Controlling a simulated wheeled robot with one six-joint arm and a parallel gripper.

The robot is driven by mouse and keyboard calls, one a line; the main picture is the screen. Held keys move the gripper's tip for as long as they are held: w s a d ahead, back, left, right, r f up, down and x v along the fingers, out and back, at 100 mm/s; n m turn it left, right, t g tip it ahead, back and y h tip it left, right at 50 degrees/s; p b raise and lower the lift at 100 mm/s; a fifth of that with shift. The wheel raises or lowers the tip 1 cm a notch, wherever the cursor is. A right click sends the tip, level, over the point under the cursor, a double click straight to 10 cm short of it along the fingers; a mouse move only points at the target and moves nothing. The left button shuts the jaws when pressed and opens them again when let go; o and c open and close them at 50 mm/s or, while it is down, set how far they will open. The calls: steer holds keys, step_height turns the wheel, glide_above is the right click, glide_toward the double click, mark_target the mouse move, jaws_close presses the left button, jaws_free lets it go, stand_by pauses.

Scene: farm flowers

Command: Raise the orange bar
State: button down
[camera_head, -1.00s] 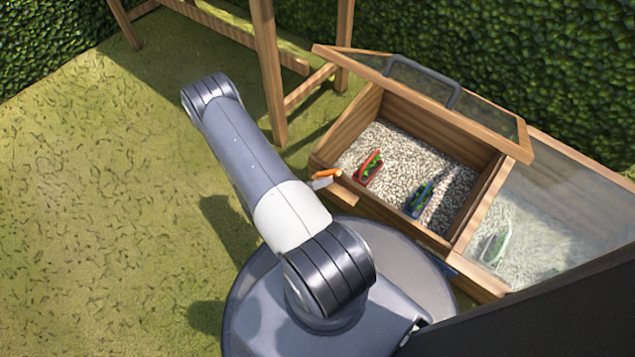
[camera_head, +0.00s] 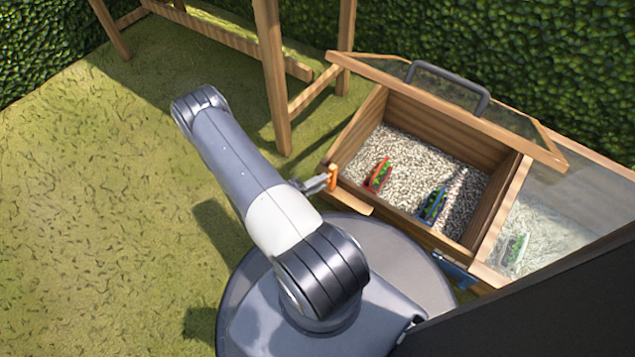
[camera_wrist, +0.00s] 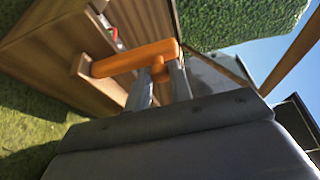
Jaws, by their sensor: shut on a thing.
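My gripper (camera_wrist: 160,80) is shut on the bar around this stub, a grey finger on each side. In the head view only a small grey part of my gripper (camera_head: 318,184) shows beside the bar; my arm hides the rest.
The wooden cold frame (camera_head: 350,197) has an open glass lid (camera_head: 450,93) with a grey handle. Red (camera_head: 378,176) and blue (camera_head: 432,205) planters sit on its gravel. A closed glass panel (camera_head: 560,215) covers the right part. Wooden posts (camera_head: 272,80) stand behind; grass at left is clear.

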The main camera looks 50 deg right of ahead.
steer(key=shift+w, duration=0.1)
stand_by(0.4)
steer(key=c, duration=1.3)
jaws_free()
steer(key=shift+o, duration=0.2)
